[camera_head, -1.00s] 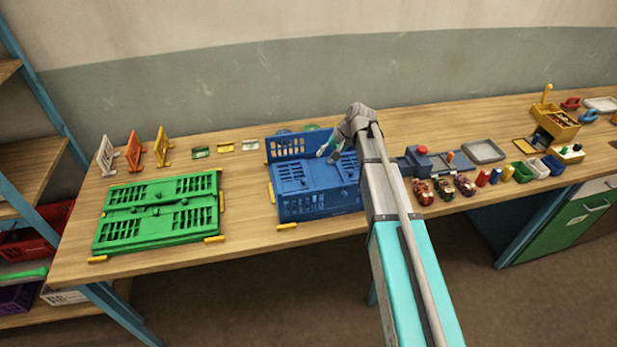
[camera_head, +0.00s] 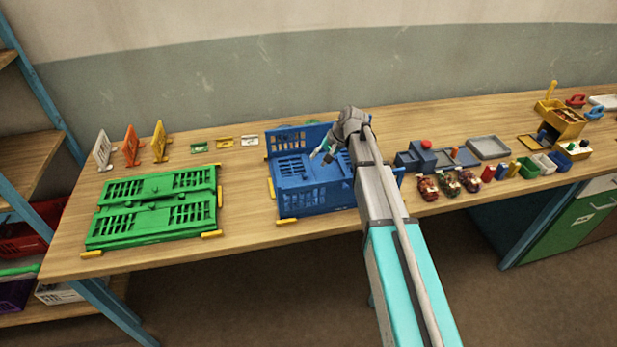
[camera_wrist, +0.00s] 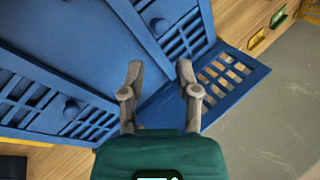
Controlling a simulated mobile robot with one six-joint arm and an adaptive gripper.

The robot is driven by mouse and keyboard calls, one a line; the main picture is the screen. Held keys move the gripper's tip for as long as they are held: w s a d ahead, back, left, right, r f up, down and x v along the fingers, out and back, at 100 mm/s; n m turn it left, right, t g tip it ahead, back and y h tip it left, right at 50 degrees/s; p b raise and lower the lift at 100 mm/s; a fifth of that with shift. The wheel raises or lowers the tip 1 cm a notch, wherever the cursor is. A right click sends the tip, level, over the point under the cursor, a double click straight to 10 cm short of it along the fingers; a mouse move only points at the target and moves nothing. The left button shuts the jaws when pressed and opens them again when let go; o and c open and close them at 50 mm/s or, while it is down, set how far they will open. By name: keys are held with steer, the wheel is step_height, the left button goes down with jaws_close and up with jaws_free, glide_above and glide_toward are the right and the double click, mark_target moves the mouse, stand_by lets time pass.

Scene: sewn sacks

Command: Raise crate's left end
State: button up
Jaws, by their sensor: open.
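The blue crate (camera_head: 312,200) stands on the table with its slotted front and back walls upright. Its left end panel (camera_head: 291,168) lies folded flat inside, and shows with a round knob in the wrist view (camera_wrist: 175,42). The upright slotted back wall (camera_wrist: 226,82) is at the right in the wrist view. My gripper (camera_head: 322,153) is above the crate's inside, tilted. In the wrist view its two fingers (camera_wrist: 160,72) are apart with nothing between them.
A folded green crate (camera_head: 150,207) lies to the left. White, orange and yellow stands (camera_head: 131,146) and small tags (camera_head: 225,143) are behind it. Bare table lies between the crates.

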mark_target(307, 176)
steer(key=shift+b+x, duration=3.4)
steer(key=shift+x, duration=0.85)
jaws_close()
